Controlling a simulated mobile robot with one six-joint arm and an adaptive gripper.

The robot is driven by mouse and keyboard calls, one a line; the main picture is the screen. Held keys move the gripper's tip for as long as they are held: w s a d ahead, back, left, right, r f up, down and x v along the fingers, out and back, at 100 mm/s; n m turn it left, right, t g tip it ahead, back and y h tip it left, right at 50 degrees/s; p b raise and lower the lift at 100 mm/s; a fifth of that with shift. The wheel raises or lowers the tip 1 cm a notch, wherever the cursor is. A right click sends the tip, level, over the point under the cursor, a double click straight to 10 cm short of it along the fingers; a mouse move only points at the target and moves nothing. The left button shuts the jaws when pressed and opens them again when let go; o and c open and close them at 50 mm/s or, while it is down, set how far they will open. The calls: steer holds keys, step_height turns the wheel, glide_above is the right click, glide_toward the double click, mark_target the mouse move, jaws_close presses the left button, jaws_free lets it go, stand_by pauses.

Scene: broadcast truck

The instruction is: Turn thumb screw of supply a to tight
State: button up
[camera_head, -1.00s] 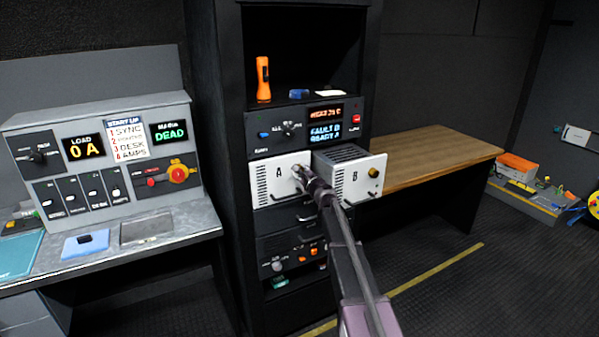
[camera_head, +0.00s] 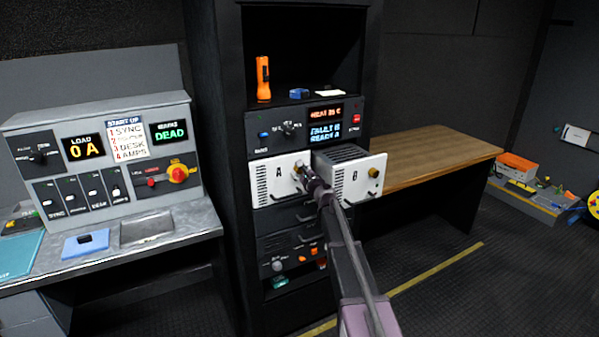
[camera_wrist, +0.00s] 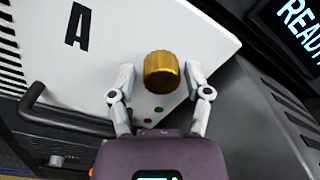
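The supply A panel (camera_head: 272,188) is a white front marked A in the rack, seen close and tilted in the wrist view (camera_wrist: 190,38). Its thumb screw (camera_wrist: 161,72) is a ribbed gold knob near the panel's right side. My gripper (camera_wrist: 160,78) has one finger on each side of the knob, with narrow gaps seeming to show between fingers and knob. It is open around the knob, not closed on it. In the head view my wrist partly hides the gripper and screw (camera_head: 298,169).
Supply B (camera_head: 346,180) sticks out of the rack just right of A, with its own gold knob (camera_head: 374,172). The display unit (camera_head: 310,128) sits above. A wooden table (camera_head: 440,155) stands to the right.

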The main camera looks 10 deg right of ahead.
stand_by(0.4)
steer(key=v, duration=0.7)
steer(key=shift+s, duration=0.25)
steer(key=shift+d, duration=0.1)
steer(key=s+a+f+n+g+y, duration=0.1)
steer(key=s+a+f+n+g, duration=0.4)
steer(key=s+n, duration=0.3)
steer(key=s+a+f+n+g+y, duration=0.2)
steer(key=s+a+f+n+g, duration=0.25)
steer(key=s+n, duration=0.45)
steer(key=s+d+f+n+g+h, duration=0.2)
steer(key=s+n, duration=0.1)
steer(key=s, duration=0.4)
steer(key=s+d+f+n+g+h+p, duration=0.1)
steer(key=s+d+f+n+g+h, duration=0.2)
steer(key=s, duration=0.4)
steer(key=s+d+f+n+g+h, duration=0.2)
steer(key=s+n+g+h, duration=0.1)
steer(key=s, duration=0.4)
steer(key=shift+d+f+p, duration=0.2)
steer(key=shift+f+p, duration=0.1)
steer(key=shift+p, duration=0.05)
